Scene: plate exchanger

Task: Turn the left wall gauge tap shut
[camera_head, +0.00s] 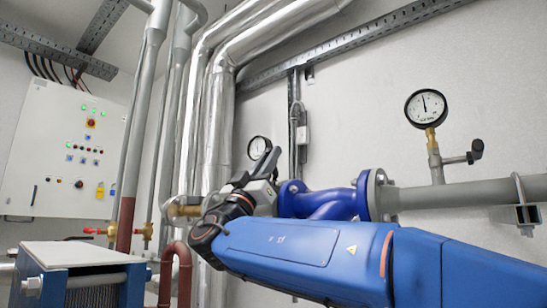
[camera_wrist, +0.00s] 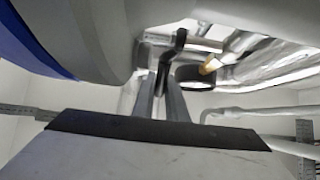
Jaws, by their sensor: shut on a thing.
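The left wall gauge (camera_head: 258,147) has a white dial and black rim and stands behind my gripper in the head view. In the wrist view the gauge (camera_wrist: 196,78) shows as a dark round back on a brass stem. Its tap handle (camera_wrist: 178,42) is a black lever whose end reaches down between my fingers. My gripper (camera_head: 262,166) is raised in front of the gauge, and its fingers (camera_wrist: 161,88) are shut on the handle. In the head view my gripper and arm hide the tap.
A right gauge (camera_head: 426,108) with its own black-handled tap (camera_head: 476,150) stands on the grey pipe (camera_head: 460,195). A blue flanged fitting (camera_head: 325,203) is right of my gripper. Silver clad pipes (camera_head: 215,110) rise to the left. A plate exchanger (camera_head: 85,255) stands at lower left.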

